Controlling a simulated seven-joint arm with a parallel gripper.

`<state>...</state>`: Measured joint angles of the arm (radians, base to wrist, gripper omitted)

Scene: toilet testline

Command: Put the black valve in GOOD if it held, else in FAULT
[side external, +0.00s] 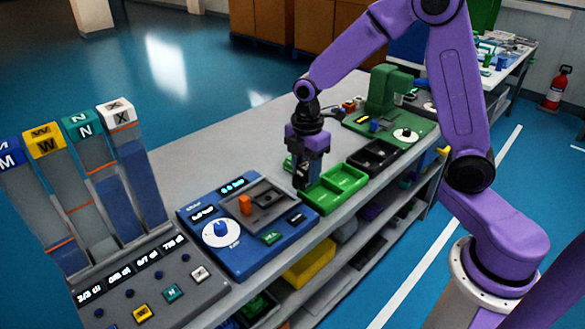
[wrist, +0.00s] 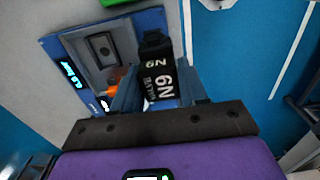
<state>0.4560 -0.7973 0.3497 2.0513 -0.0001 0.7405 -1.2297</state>
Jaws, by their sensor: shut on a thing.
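My gripper (side external: 304,160) is shut on the black valve (wrist: 158,68), seen between the two fingers in the wrist view. The valve carries white lettering with "VALVE" and appears rotated in that view. In the side view the dark valve (side external: 301,179) hangs under my gripper, at the near left end of the green tray (side external: 338,187). A black tray (side external: 374,157) lies beyond the green one. I cannot read any GOOD or FAULT label on either tray.
An orange part (side external: 244,204) stands on the blue station's grey recessed plate. A grey panel with several tall columns (side external: 120,160) stands at the left. A green machine (side external: 386,92) stands beyond the trays. The bench top behind the blue station is clear.

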